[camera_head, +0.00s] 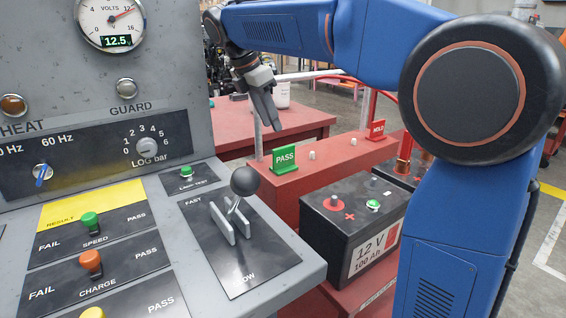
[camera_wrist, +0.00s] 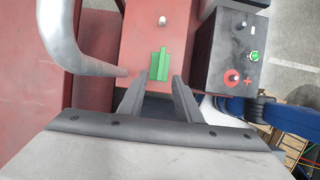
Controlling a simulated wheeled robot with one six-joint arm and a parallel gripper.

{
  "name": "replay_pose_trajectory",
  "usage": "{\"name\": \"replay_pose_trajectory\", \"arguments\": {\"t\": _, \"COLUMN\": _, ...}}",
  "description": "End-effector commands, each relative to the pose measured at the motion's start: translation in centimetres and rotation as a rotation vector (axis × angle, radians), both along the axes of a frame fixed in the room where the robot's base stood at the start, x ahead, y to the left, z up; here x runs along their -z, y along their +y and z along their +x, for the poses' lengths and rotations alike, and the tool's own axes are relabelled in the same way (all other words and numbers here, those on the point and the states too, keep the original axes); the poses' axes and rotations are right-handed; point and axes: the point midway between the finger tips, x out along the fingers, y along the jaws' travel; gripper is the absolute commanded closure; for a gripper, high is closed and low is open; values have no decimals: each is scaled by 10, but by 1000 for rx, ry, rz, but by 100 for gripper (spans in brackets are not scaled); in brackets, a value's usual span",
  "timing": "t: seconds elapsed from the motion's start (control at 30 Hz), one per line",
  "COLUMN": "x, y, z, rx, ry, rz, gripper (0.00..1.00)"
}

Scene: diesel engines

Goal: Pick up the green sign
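The green sign (camera_head: 284,158), lettered PASS in white, stands upright on a red beam, left of the black battery in the head view. In the wrist view the green sign (camera_wrist: 159,66) is seen from above, just beyond the fingertips and roughly between their lines. My gripper (camera_head: 271,125) hangs above and slightly left of the sign in the head view, pointing down. In the wrist view my gripper (camera_wrist: 155,84) has its two dark fingers spread with a gap between them. Nothing is held, and the fingers are apart from the sign.
A red HOLD sign (camera_head: 377,127) stands farther along the red beam (camera_head: 330,168). A black 12 V battery (camera_head: 352,228) is to its right. A grey control console (camera_head: 60,200) with a lever (camera_head: 244,181) fills the left. A grey pipe (camera_wrist: 66,45) rises beside the beam.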

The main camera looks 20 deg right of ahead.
Motion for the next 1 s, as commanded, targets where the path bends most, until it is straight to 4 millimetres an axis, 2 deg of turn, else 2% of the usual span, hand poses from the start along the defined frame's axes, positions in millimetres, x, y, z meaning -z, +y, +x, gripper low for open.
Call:
{"name": "replay_pose_trajectory", "arguments": {"t": 0.3, "x": 50, "y": -20, "z": 6, "rx": 2, "ry": 1, "rz": 0, "gripper": 69}}
{"name": "replay_pose_trajectory", "arguments": {"t": 0.63, "x": 72, "y": -28, "z": 8, "rx": 1, "ry": 0, "rz": 0, "gripper": 69}}
{"name": "replay_pose_trajectory", "arguments": {"t": 0.9, "x": 105, "y": -40, "z": 10, "rx": 1, "ry": 1, "rz": 0, "gripper": 69}}
{"name": "replay_pose_trajectory", "arguments": {"t": 1.0, "x": 112, "y": -42, "z": 11, "rx": 1, "ry": 0, "rz": 0, "gripper": 69}}
